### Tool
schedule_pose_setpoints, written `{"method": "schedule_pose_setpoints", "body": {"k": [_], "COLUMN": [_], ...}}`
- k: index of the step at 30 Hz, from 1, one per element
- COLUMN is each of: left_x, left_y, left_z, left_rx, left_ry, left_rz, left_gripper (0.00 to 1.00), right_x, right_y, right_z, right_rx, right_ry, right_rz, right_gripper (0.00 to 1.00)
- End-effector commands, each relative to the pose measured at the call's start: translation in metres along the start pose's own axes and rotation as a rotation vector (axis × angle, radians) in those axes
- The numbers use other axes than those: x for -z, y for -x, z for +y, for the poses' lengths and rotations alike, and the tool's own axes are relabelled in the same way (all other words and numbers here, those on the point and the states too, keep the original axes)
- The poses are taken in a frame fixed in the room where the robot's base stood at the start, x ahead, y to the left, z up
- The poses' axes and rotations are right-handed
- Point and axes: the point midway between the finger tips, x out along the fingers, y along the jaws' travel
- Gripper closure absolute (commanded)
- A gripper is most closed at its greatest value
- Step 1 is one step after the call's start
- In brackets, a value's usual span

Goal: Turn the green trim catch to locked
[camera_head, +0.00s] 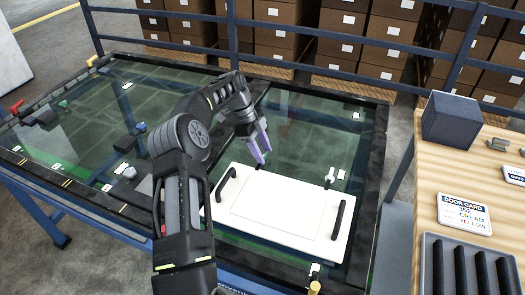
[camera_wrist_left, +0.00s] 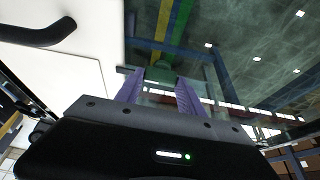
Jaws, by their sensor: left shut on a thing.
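My left gripper (camera_head: 262,158) has purple fingers and reaches down to the far edge of the white panel (camera_head: 285,207). In the left wrist view my left gripper (camera_wrist_left: 160,90) has its fingers on either side of the green trim catch (camera_wrist_left: 161,74), closed on it. In the head view the catch is hidden at the fingertips, and I cannot tell which way it is turned. The white panel has two black handles and lies on the glass-topped frame. My right gripper is not in view.
The dark frame (camera_head: 376,150) borders the glass. A red catch (camera_head: 17,107) is at the far left, and a yellow one (camera_head: 315,288) is at the near edge. A wooden table (camera_head: 420,180) at right holds a dark box (camera_head: 452,122), a door card (camera_head: 464,213) and a grey tray (camera_head: 428,262).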

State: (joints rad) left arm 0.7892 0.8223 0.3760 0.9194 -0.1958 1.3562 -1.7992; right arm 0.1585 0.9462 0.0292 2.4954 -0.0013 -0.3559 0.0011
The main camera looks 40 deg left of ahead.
Motion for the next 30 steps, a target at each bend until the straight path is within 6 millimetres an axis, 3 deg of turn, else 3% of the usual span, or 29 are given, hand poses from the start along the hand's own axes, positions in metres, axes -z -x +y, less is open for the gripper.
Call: {"method": "schedule_pose_setpoints", "body": {"k": [10, 11, 18, 30], "left_x": [0.0001, 0.0001, 0.0002, 0.0005], "left_y": [0.0001, 0.0001, 0.0001, 0.0085], "left_z": [-0.0001, -0.0001, 0.0, -0.0002], "left_rx": [-0.001, -0.001, -0.001, 0.0], "left_ry": [-0.006, -0.006, -0.004, -0.003], "left_rz": [-0.001, -0.001, -0.001, -0.002], "left_gripper": [0.95, 0.52, 0.33, 0.33], "right_x": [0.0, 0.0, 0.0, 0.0], "right_y": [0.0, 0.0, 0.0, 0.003], "right_z": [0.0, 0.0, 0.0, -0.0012], "right_rx": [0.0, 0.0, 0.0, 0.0], "right_ry": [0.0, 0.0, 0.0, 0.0], "right_rz": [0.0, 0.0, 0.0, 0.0], "right_gripper": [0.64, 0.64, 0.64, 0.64]}}
